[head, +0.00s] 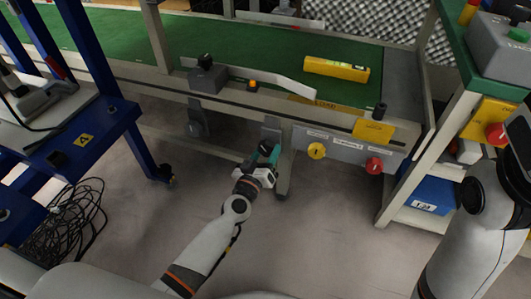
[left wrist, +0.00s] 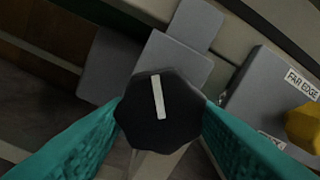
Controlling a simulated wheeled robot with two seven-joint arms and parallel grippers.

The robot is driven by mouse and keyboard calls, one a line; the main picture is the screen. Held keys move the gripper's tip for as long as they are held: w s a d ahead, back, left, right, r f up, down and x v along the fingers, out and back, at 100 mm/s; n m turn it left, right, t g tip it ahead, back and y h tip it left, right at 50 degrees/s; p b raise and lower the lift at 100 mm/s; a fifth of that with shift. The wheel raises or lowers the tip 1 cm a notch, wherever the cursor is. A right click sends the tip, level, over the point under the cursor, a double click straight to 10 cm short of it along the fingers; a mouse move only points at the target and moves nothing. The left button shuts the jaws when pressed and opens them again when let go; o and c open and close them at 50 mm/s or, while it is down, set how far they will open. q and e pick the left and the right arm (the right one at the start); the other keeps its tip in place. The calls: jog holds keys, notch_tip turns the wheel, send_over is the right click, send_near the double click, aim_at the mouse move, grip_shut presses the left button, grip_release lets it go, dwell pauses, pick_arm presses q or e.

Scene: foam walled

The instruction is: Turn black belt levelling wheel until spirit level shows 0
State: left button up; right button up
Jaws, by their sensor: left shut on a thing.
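The black levelling wheel (left wrist: 150,125) is a faceted knob with a white stripe, tilted slightly off vertical in the left wrist view. My left gripper (left wrist: 160,118) is shut on it, one teal finger on each side. In the head view my left gripper (head: 266,157) is at the front of the conveyor frame, below the green belt (head: 225,50), and mostly hides the wheel. A yellow spirit level (head: 337,69) lies on the belt towards its right end; its bubble is too small to read. My right gripper is not in view; only its arm shows at the right.
Right of the black wheel, a grey panel (head: 343,150) carries a yellow knob (head: 316,151) and a red knob (head: 374,165). A blue frame (head: 100,125) stands left, above coiled cables (head: 70,213). A shelf with a blue bin (head: 430,196) stands right. The floor between is clear.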

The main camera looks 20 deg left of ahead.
pick_arm(q)
jog(key=n, duration=0.6)
jog(key=shift+d+n+y, duration=0.2)
jog(key=shift+n+y, duration=0.1)
jog(key=shift+n, duration=0.1)
jog(key=n, duration=0.5)
jog(key=shift+n, duration=0.4)
jog(key=n, duration=0.3)
jog(key=shift+r+n+y, duration=0.1)
jog(key=shift+n+y, duration=0.2)
jog(key=shift+n, duration=0.1)
jog(key=n, duration=0.3)
jog(key=shift+n, duration=0.4)
jog(key=n, duration=0.3)
jog(key=shift+r+y, duration=0.1)
jog(key=shift+y, duration=0.3)
jog(key=shift+n, duration=0.4)
